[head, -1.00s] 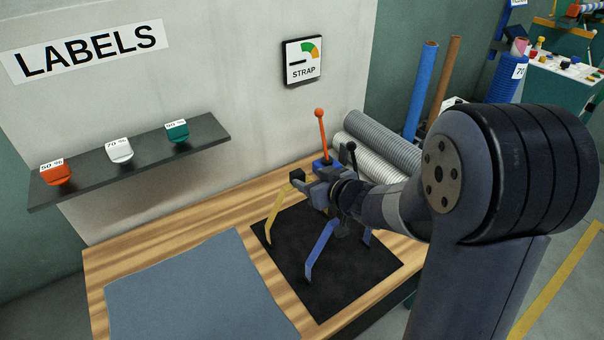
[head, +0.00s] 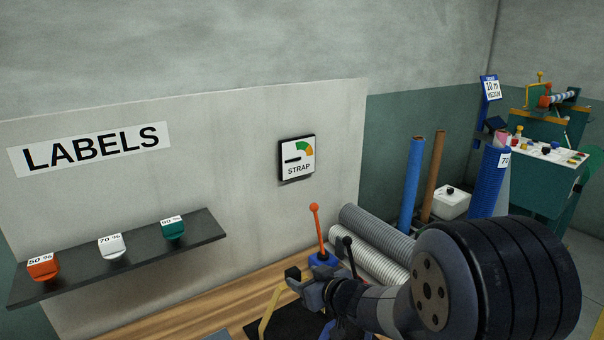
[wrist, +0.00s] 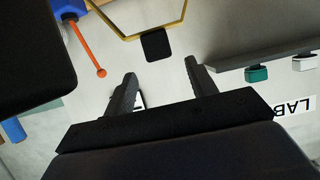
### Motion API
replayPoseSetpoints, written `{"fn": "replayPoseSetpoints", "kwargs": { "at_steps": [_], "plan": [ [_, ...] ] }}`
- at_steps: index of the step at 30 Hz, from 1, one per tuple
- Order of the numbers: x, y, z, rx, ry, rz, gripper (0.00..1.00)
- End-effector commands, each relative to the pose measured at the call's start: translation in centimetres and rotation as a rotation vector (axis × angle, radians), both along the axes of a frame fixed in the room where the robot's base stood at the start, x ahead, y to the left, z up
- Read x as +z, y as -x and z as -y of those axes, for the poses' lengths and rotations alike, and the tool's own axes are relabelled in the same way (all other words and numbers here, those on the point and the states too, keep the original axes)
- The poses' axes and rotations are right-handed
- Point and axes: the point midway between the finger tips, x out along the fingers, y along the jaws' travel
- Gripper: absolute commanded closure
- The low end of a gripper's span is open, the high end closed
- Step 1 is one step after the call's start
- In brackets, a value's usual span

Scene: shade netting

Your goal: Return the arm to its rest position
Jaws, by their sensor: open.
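My arm reaches in from the right of the head view over the workbench. My gripper (head: 308,287) is at its far end, beside a stand with an orange-knobbed lever (head: 316,232) and a yellow bent bar (head: 270,311). In the wrist view my gripper (wrist: 163,82) shows two dark fingers spread apart with nothing held between them. A black block (wrist: 157,44) on the yellow bar lies just beyond the fingertips. The orange lever (wrist: 88,52) is left of the fingers there. I cannot tell whether the gripper touches the stand.
A dark shelf (head: 120,262) with orange, white and green label holders is on the left wall panel. A STRAP sign (head: 297,158) hangs above the bench.

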Motion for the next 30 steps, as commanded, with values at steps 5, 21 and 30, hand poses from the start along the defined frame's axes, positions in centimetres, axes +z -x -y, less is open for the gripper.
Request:
{"fn": "replayPoseSetpoints", "kwargs": {
  "at_steps": [5, 21, 30],
  "plan": [
    [-1.4, -2.5, -1.8, 0.002, 0.000, -0.001, 0.46],
    [-1.4, -6.4, -4.3, 0.001, 0.000, 0.003, 0.46],
    [-1.0, -6.4, -4.3, 0.000, -0.001, -0.001, 0.46]
  ]
}}
